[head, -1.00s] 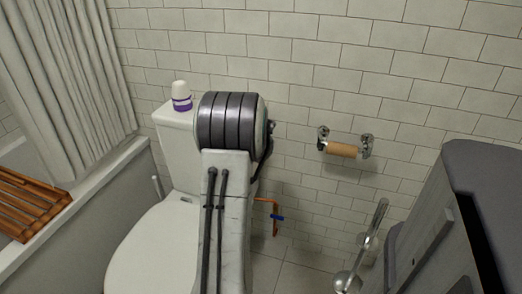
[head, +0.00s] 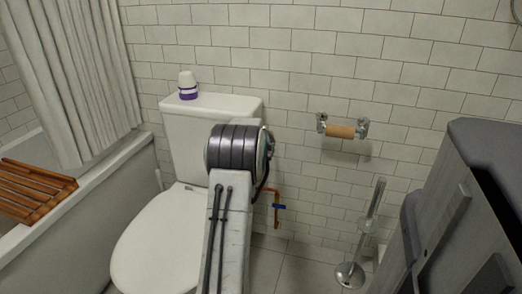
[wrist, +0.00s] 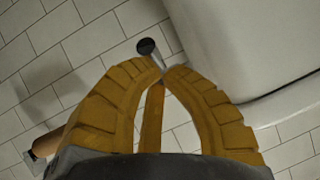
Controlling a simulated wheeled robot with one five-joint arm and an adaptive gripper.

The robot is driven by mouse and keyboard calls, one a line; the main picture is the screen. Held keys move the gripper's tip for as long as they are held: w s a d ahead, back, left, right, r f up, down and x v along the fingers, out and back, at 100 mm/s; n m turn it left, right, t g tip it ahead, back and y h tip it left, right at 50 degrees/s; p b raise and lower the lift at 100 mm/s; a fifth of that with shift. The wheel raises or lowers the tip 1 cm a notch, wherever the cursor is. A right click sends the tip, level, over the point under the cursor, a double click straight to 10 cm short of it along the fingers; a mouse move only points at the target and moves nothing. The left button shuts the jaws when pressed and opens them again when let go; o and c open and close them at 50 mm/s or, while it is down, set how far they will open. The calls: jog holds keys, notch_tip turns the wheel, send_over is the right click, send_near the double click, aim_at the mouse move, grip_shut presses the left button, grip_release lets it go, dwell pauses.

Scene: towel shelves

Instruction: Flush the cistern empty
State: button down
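The white cistern (head: 180,128) stands against the tiled wall behind the toilet bowl (head: 160,240), whose lid is down. It also fills the upper right of the wrist view (wrist: 250,40). A chrome flush lever with a round dark end (wrist: 147,47) shows in the wrist view at my fingertips. My gripper's yellow fingers (wrist: 164,72) bow inward with tips nearly together, by the lever's shank. Whether they pinch the lever or only lie in front of it is unclear. In the head view my arm hides the gripper and the cistern's lower right.
A white and purple bottle (head: 187,86) stands on the cistern. A roll holder with a cardboard tube (head: 339,131) is on the wall. A toilet brush stand (head: 350,273), grey cabinet (head: 470,215) and copper pipe (head: 276,207) are to the right. The bathtub (head: 95,195) is left.

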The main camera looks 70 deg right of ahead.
jog(key=shift+d+f+b, duration=0.15)
jog(key=shift+f+b, duration=0.5)
jog(key=shift+f, duration=0.3)
